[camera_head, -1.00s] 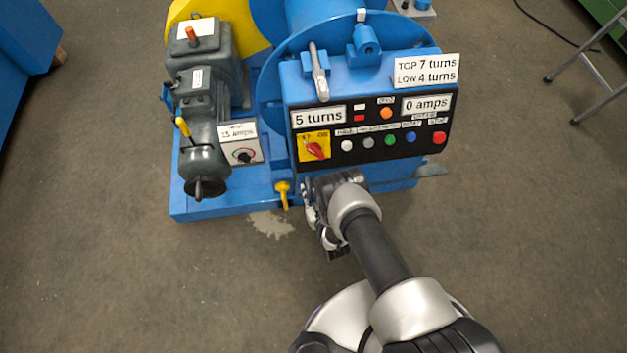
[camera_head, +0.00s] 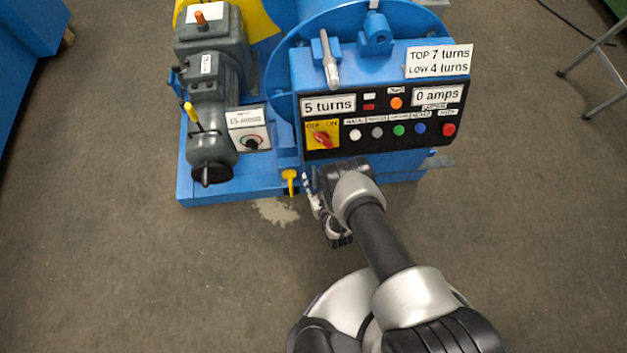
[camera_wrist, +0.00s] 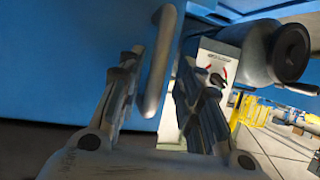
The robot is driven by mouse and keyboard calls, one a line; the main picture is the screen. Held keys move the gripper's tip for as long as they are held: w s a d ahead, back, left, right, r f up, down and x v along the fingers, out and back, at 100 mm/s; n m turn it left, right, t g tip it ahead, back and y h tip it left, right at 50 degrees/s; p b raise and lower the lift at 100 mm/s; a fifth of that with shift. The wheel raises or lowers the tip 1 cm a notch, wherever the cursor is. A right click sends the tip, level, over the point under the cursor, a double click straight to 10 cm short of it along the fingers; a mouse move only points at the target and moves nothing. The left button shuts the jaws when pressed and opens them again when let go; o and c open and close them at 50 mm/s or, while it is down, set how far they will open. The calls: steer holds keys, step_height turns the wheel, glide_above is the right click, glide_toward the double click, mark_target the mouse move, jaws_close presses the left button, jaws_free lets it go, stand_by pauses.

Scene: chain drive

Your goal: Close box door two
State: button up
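In the wrist view, a grey bar handle (camera_wrist: 157,82) stands in front of a flat blue panel (camera_wrist: 70,60), which may be the box door. My gripper (camera_wrist: 159,62) is open, with one finger on each side of the bar. A gap shows beside the bar; I cannot tell whether either finger touches it. In the head view, my gripper (camera_head: 316,195) is low under the black control panel (camera_head: 380,125), beside the blue machine's front. My arm and the control box hide the handle and door there, so I cannot tell how far the door is open.
A grey motor unit (camera_head: 211,100) with a small dial box (camera_head: 248,130) stands left of my gripper. A yellow part (camera_head: 290,180) is close to its left. A metal stand (camera_head: 597,75) is at the far right. The floor in front is clear.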

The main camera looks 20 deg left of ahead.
steer(key=shift+s+d, duration=0.1)
steer(key=v, duration=0.7)
steer(key=shift+d+r, duration=0.1)
stand_by(0.4)
